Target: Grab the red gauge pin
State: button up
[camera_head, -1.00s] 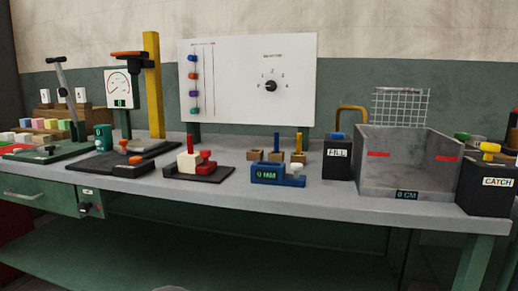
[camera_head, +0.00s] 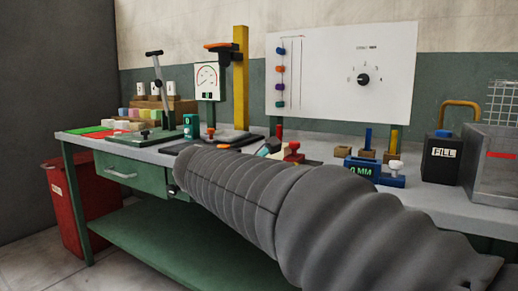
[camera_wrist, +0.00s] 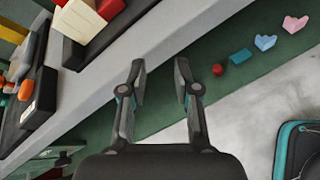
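I cannot make out a red gauge pin for certain. In the wrist view a small red rounded thing (camera_wrist: 218,69) lies on a green surface below the bench top, to the right of my gripper; I cannot tell whether it is the pin. My gripper (camera_wrist: 160,82) is open, with nothing between its fingers. In the head view, small wooden blocks stand on the bench; one holds a blue pin (camera_head: 367,138) and another a yellow pin (camera_head: 393,140). The wooden block (camera_head: 342,152) left of them shows no pin. My arm hides part of the bench front.
The bench edge and a black plate (camera_wrist: 72,54) are at upper left. A red bin (camera_head: 75,205) stands left of the bench.

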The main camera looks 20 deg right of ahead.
jog(key=w+a+r+n+t+h, duration=0.25)
jog(key=w+r+n+h, duration=0.3)
jog(key=w+r, duration=0.3)
jog(key=b, duration=0.1)
send_near(279, 137)
jog(key=shift+y, duration=0.45)
jog(key=x, duration=0.3)
jog(key=r+x, duration=0.1)
jog(key=shift+w+d, duration=0.15)
jog(key=shift+w, duration=0.3)
jog(key=shift+f+x, duration=0.15)
jog(key=shift+x, duration=1.35)
jog(key=shift+f+x, duration=0.1)
jog(key=shift+x, duration=1.4)
jog(key=shift+s, duration=0.15)
grip_shut()
